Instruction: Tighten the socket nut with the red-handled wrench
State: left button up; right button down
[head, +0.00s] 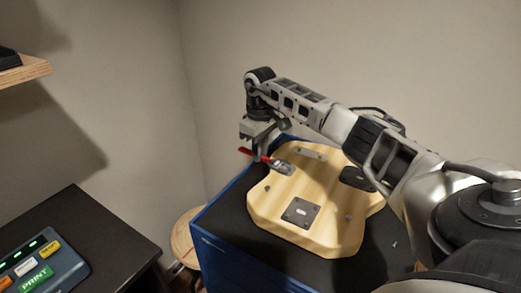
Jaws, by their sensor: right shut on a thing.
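My right gripper (261,150) reaches in from the right and points down at the left edge of the pale wooden guitar body (330,215). It is shut on the red-handled wrench (245,151), whose red handle sticks out to the left. A small grey metal plate (284,168) lies on the body just right of the wrench. The socket nut is too small to make out, and I cannot tell whether the wrench touches it. My left gripper is not in view.
The body lies on a blue cabinet (225,255) with a dark top. A dark square plate (300,212), a black part (355,180) and a silver bar (312,152) are on the body. A black table (105,240) with a button panel (45,268) stands left, near a wooden stool (183,236).

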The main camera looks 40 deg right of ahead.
jog(key=shift+r, duration=0.15)
dwell(0.3)
jog(key=shift+r, duration=0.4)
dwell(0.4)
jog(key=shift+r, duration=3)
